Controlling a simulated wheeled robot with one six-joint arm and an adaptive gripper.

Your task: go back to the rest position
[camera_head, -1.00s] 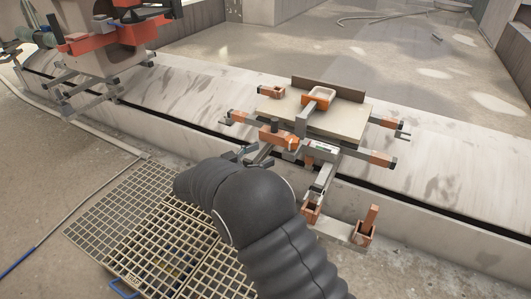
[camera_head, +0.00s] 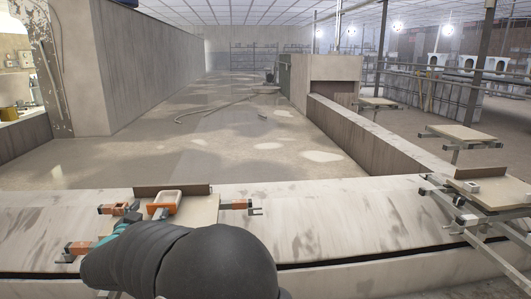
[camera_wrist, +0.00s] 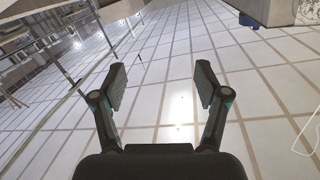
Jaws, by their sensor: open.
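My gripper (camera_wrist: 160,88) shows in the wrist view with its two fingers spread wide and nothing between them. Beyond the fingers is a tiled floor (camera_wrist: 165,60). In the head view my dark arm covers the lower left, in front of a carousel carrier, and the fingertips cannot be made out there. The carrier's lower part is hidden behind my arm.
The pale carousel track (camera_head: 340,215) runs across the front. Another carrier with a board (camera_head: 492,190) stands at the right, with more carriers behind it. A wet floor (camera_head: 230,130) lies open beyond, with a hose on it. A blue object (camera_wrist: 248,20) is on the floor in the wrist view.

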